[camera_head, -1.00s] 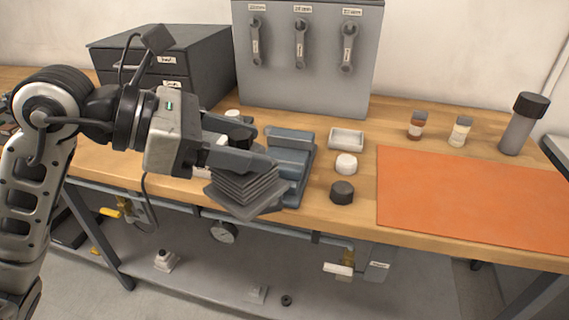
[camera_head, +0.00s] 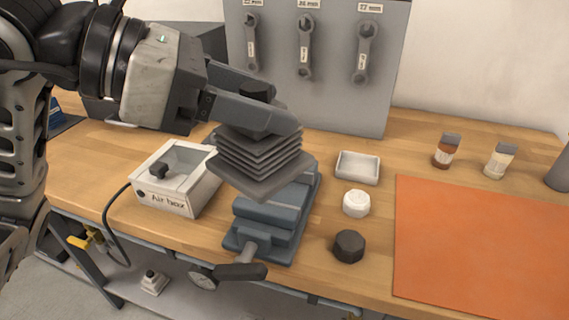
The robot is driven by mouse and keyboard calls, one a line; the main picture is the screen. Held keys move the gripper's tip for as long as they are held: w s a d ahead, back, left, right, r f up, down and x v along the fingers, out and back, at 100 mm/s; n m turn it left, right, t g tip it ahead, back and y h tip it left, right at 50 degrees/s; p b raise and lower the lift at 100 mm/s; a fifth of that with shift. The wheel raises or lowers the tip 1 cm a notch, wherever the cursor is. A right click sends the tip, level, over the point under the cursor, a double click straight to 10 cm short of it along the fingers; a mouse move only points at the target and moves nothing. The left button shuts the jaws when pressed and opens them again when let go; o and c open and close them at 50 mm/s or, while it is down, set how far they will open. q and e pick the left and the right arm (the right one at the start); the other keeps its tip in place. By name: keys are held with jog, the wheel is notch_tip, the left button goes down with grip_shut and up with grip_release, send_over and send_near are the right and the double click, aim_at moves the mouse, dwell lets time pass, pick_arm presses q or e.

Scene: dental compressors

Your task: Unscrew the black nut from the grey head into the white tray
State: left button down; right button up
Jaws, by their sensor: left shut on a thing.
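The grey finned head (camera_head: 258,165) hangs at the fingertips of my left gripper (camera_head: 255,103), which is shut on it. The head is tilted and overlaps the blue-grey vise (camera_head: 270,215) in the picture; I cannot tell whether it touches the vise. A dark piece (camera_head: 258,88) shows between the fingers above the head; whether it is the black nut or a fingertip is unclear. A separate black faceted piece (camera_head: 349,246) stands on the bench right of the vise. The white tray (camera_head: 358,167) lies behind it, empty. My right gripper is not in view.
A white round piece (camera_head: 356,203) stands between the tray and the black piece. An orange mat (camera_head: 480,245) covers the bench at right. Wrenches hang on a grey panel (camera_head: 330,90) behind.

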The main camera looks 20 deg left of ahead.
pick_arm(q)
jog(key=w+a+f, duration=0.2)
jog(key=w+f, duration=1)
jog(key=shift+w+a+f+p, duration=0.15)
jog(key=shift+w+f+p, duration=0.1)
jog(key=shift+w+p, duration=0.1)
jog(key=shift+f, duration=0.1)
jog(key=shift+f+b, duration=0.55)
jog(key=shift+b, duration=0.1)
jog(key=c, duration=0.5)
grip_release()
